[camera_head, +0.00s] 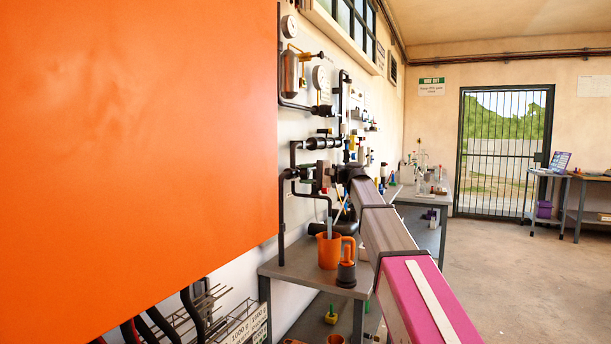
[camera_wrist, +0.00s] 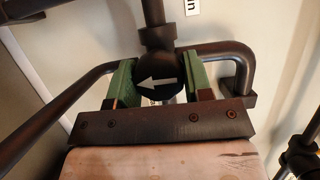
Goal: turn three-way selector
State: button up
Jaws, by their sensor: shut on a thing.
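The three-way selector (camera_wrist: 157,84) shows in the wrist view as a dark round body with a white arrow pointing left. Dark pipes join it from the top, the left and the right. My gripper (camera_wrist: 162,66) has a green-padded finger on each side of the round body and is shut on it. The part beneath the body is mostly hidden by the dark gripper bar. In the head view, my arm reaches forward to the wall piping, and the gripper end (camera_head: 346,172) is small and dark there, so the selector cannot be made out.
A large orange panel (camera_head: 140,150) blocks the left of the head view. Gauges and piping (camera_head: 321,143) line the wall. Open floor (camera_head: 530,290) lies to the right.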

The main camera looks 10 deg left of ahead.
jog(key=o, duration=0.9)
jog(key=shift+o, duration=0.2)
jog(key=d, duration=1)
jog(key=shift+w+d, duration=0.25)
jog(key=shift+d, duration=0.15)
